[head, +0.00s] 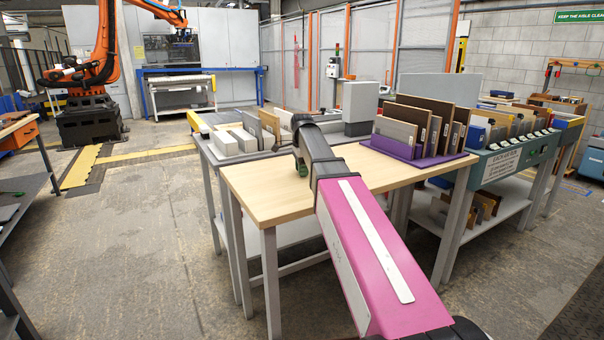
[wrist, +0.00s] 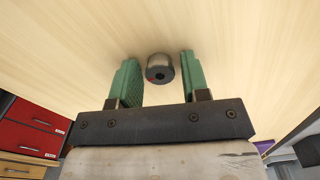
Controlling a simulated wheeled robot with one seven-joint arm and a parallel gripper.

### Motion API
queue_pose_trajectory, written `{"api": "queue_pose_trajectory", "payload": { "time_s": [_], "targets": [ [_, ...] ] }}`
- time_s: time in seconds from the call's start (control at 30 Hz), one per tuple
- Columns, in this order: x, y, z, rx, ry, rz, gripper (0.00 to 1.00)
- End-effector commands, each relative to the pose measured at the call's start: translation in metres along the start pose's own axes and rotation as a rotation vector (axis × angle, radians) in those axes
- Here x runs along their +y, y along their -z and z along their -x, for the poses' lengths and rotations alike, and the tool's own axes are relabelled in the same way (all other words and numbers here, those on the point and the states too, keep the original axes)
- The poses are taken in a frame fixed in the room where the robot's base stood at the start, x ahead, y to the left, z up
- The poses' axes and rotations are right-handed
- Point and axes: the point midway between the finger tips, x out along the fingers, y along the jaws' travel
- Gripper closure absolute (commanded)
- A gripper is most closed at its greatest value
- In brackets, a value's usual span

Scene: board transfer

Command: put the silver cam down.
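The silver cam (wrist: 160,69) shows in the wrist view as a short grey cylinder with a dark hole in its near face. It is between the green fingertips of my gripper (wrist: 159,60), close to the pale wood tabletop (head: 255,186). A narrow gap shows on each side of the cam, so the fingers look open around it and not pressed on it. Whether the cam rests fully on the wood is hard to tell. In the head view my gripper is over the left part of the table, and the cam is hidden.
A purple rack (head: 419,156) with upright boards stands at the table's back right. Behind the table is a grey bench with white blocks (head: 224,143). A teal-fronted bench (head: 497,166) stands at right. Red drawers (wrist: 30,128) show in the wrist view. The wood near my gripper is clear.

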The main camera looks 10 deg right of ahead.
Motion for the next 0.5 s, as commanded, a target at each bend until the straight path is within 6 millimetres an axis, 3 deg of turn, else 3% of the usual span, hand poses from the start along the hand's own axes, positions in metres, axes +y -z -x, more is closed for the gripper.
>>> {"api": "queue_pose_trajectory", "payload": {
  "time_s": [0.03,0.1,0.5],
  "targets": [
    [0.0,0.0,0.0001,0.0,0.0,0.0,0.74],
    [0.0,0.0,0.0002,0.0,0.0,0.0,0.94],
    [-0.0002,0.0,0.0031,0.0,0.0,0.0,0.98]
  ]
}}
